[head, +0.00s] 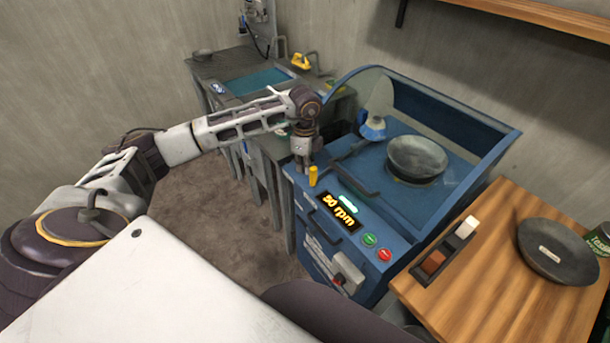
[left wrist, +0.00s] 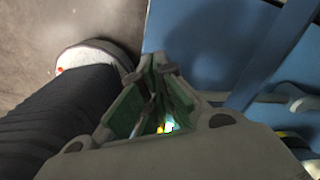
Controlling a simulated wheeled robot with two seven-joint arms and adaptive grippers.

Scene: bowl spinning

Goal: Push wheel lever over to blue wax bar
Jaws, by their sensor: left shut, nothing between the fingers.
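The blue spinning machine (head: 395,205) holds a grey bowl (head: 417,158). A short yellow-topped lever (head: 313,176) stands at its left front corner; I cannot tell for sure that it is the wheel lever. My left gripper (head: 304,162) points down just above and left of this yellow top, shut and empty. Contact cannot be told. The left wrist view shows its green-padded fingers (left wrist: 150,100) with a small yellow patch beyond them. A white and blue cone-shaped piece (head: 374,127) is left of the bowl. I cannot make out a separate blue wax bar. My right gripper is not seen.
A display reading 50 rpm (head: 340,211), a green button (head: 369,240) and a red button (head: 384,255) are on the machine's front. The wooden table (head: 470,300) at right carries a dark tray with white and brown bars and a dark dish (head: 557,250).

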